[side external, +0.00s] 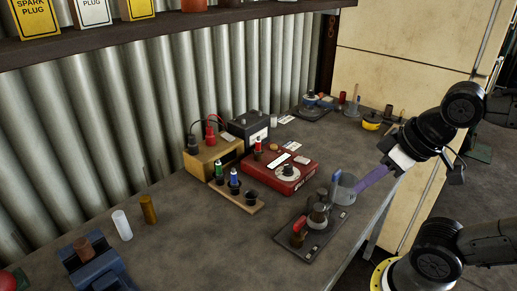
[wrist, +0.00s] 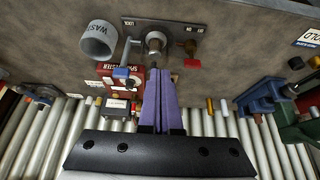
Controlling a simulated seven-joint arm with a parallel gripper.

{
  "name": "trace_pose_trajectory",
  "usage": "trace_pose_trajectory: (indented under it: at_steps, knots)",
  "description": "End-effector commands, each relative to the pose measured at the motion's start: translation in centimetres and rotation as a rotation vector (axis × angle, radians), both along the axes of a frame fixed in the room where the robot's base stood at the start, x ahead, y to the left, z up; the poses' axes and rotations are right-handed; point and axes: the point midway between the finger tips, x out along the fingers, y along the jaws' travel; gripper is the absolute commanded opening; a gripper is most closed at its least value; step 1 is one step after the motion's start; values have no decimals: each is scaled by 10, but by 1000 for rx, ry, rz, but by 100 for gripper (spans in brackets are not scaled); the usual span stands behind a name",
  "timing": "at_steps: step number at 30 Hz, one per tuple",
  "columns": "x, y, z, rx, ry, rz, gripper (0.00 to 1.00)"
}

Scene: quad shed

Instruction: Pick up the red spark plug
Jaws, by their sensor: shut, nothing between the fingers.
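A small red-topped plug (side external: 258,146), which looks like the red spark plug, stands upright at the back left corner of the red tester box (side external: 310,172). My gripper (side external: 360,187) is at the right, near the bench's front edge, well away from the red plug. Its purple fingers are together and empty. In the wrist view the fingertips (wrist: 158,72) point at the metal plate, and I cannot make out the red plug clearly.
A dark metal plate (side external: 285,250) with knobs and a red-topped piece lies in front. A tan box (side external: 212,157) with leads and a black battery (side external: 248,126) stand behind.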

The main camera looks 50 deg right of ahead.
Motion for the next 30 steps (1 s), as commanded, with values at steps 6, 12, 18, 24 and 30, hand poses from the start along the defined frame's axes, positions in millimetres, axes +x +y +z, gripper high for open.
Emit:
trace_pose_trajectory:
  at_steps: [6,12,18,24,30]
  knots:
    - [0,0,0,0,0,0,29]
    - [0,0,0,0,0,0,56]
    - [0,0,0,0,0,0,56]
    - [-4,0,-2,-50,22,95,56]
    - [8,0,41,-198,18,377,56]
